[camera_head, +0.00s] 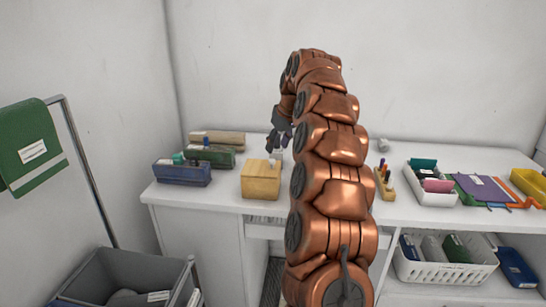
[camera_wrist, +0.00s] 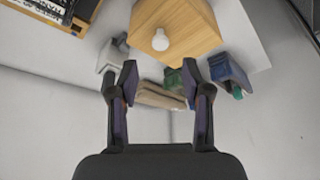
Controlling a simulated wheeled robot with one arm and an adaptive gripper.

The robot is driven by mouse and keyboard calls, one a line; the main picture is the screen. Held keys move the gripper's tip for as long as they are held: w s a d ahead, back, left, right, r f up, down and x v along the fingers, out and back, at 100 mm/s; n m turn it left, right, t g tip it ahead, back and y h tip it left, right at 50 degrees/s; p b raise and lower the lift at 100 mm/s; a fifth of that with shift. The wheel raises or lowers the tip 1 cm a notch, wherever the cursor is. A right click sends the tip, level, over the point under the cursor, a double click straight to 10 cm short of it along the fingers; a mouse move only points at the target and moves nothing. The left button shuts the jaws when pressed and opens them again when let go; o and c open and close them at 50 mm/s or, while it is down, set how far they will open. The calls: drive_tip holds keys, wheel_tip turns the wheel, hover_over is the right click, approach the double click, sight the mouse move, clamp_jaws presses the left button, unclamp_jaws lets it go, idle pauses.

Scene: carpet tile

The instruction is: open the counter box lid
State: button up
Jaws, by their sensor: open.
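The counter box is a light wooden box (camera_head: 261,180) on the white counter, just left of my arm in the head view. Its lid looks closed, with a pale round knob (camera_head: 272,161) on top. In the wrist view the box (camera_wrist: 186,22) is at the top, with the white knob (camera_wrist: 160,40) near its lower left. My gripper (camera_head: 280,136) is above and behind the box in the head view, its lower part partly hidden by the arm. In the wrist view my gripper (camera_wrist: 160,78) has its two fingers wide apart with nothing between them, and the knob lies beyond the fingertips.
A blue box (camera_head: 182,172) and a green box (camera_head: 208,156) stand left of the wooden box. A white basket (camera_head: 430,195) and a small wooden holder (camera_head: 385,186) stand right of my arm. A grey bin (camera_head: 125,270) is at lower left.

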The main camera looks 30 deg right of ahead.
sight(272, 160)
drive_tip(key=shift+p+x, duration=0.5)
drive_tip(key=shift+x, duration=2.65)
drive_tip(key=shift+s, duration=0.1)
clamp_jaws()
